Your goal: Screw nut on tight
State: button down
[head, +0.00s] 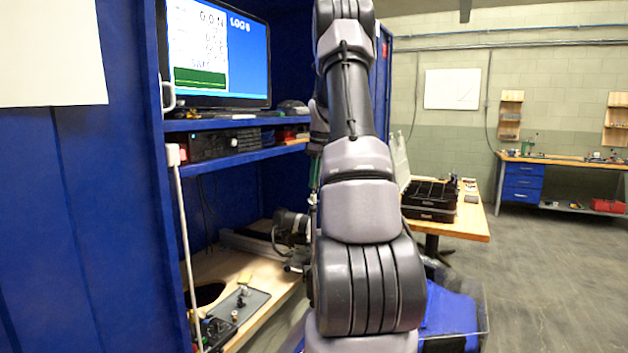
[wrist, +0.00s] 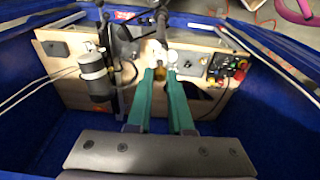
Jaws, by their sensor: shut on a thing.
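In the wrist view, my gripper (wrist: 161,73) has two long green fingers reaching into the blue cabinet toward the wooden board. The fingertips are closed on a small brass-coloured piece (wrist: 160,71), which looks like the nut. A dark upright part stands just beyond it. I cannot tell how the nut sits on its thread, because the fingers and small size hide this. In the head view, my arm covers most of the gripper area, and the nut cannot be made out there.
A wooden board (wrist: 65,52) carries a dark cylinder (wrist: 97,75) left of my fingers and a control box (wrist: 228,67) with red and yellow buttons on the right. Blue cabinet walls (wrist: 30,120) close in on both sides. A monitor (head: 240,50) stands on the upper shelf.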

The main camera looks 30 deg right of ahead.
jog(key=shift+f, duration=0.75)
dwell(1.2)
jog(key=c, duration=0.7)
grip_release()
jog(key=shift+c, duration=0.2)
jog(key=shift+r, duration=3.05)
